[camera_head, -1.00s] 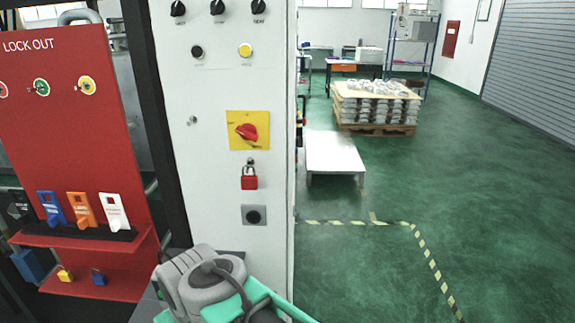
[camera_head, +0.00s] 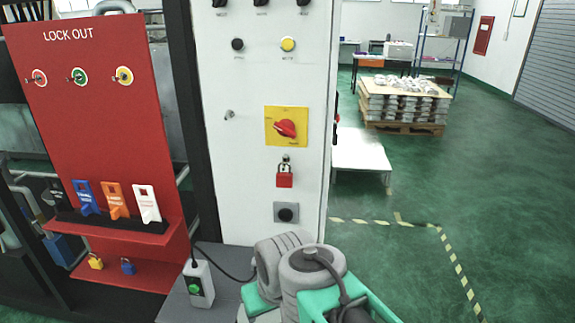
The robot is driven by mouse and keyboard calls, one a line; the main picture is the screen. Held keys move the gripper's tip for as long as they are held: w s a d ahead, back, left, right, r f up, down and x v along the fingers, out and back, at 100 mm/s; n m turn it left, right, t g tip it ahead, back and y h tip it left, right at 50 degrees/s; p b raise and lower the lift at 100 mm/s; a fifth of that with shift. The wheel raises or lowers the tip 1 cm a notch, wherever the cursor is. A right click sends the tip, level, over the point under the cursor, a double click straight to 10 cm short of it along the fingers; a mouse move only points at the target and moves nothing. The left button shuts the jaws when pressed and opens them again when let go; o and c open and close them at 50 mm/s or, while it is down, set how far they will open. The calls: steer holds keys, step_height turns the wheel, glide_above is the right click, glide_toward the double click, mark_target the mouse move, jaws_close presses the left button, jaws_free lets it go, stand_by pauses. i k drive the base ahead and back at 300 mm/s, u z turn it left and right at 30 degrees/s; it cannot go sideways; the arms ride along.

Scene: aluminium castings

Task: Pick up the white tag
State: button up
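The white tag (camera_head: 146,205) stands upright at the right end of a row of tags on the shelf of the red LOCK OUT board (camera_head: 110,130). An orange tag (camera_head: 116,200) and a blue tag (camera_head: 85,198) stand to its left, with a dark tag (camera_head: 60,194) at the far left. My arm, grey and green, shows at the bottom centre, to the right of the tags and well apart from them. My gripper's fingers are not in view.
A white control cabinet (camera_head: 260,190) with a red switch (camera_head: 286,129) and red padlock (camera_head: 285,175) stands right of the board. Yellow and blue padlocks (camera_head: 128,266) sit on the lower shelf. A box with a green button (camera_head: 200,283) is below. Green floor (camera_head: 420,270) is open at right.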

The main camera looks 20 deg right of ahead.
mark_target(149, 206)
steer(key=u, duration=2.15)
steer(key=i, duration=2.1)
steer(key=z, duration=1.6)
